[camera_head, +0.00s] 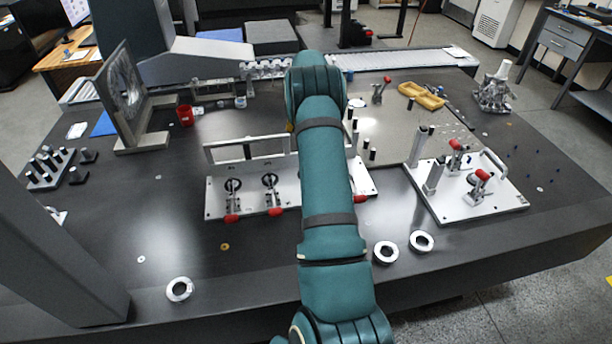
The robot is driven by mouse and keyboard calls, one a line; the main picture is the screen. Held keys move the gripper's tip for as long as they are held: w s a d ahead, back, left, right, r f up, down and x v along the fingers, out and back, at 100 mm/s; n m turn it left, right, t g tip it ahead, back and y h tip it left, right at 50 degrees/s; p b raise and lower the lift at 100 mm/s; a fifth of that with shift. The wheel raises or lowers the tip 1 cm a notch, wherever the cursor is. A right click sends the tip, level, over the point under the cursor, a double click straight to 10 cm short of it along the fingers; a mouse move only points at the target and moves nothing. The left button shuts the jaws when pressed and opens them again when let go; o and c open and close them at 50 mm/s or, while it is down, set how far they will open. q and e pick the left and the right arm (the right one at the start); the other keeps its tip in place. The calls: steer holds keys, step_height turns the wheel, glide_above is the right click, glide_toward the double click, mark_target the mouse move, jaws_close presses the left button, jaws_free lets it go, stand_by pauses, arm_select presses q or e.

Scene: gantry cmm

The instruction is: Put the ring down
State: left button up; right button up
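Three silver rings lie flat on the dark table near its front edge. One ring (179,289) is at the front left. A second ring (385,252) and a third ring (421,241) lie close together, right of my teal arm. That arm rises from the bottom middle and covers the centre of the view. Neither of my grippers shows, so I cannot see whether one holds a ring.
A fixture plate with red-tipped clamps (240,199) stands in the middle, partly behind my arm. Another clamp plate (468,205) is at the right. A red cup (186,115) and a yellow tray (421,95) stand farther back. The front left tabletop is mostly clear.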

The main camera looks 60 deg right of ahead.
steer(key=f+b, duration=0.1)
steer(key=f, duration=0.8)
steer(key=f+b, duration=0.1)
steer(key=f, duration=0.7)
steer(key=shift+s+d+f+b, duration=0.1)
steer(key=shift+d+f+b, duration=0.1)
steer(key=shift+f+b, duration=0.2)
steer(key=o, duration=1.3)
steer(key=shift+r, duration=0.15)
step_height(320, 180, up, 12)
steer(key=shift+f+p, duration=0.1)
steer(key=shift+p, duration=0.85)
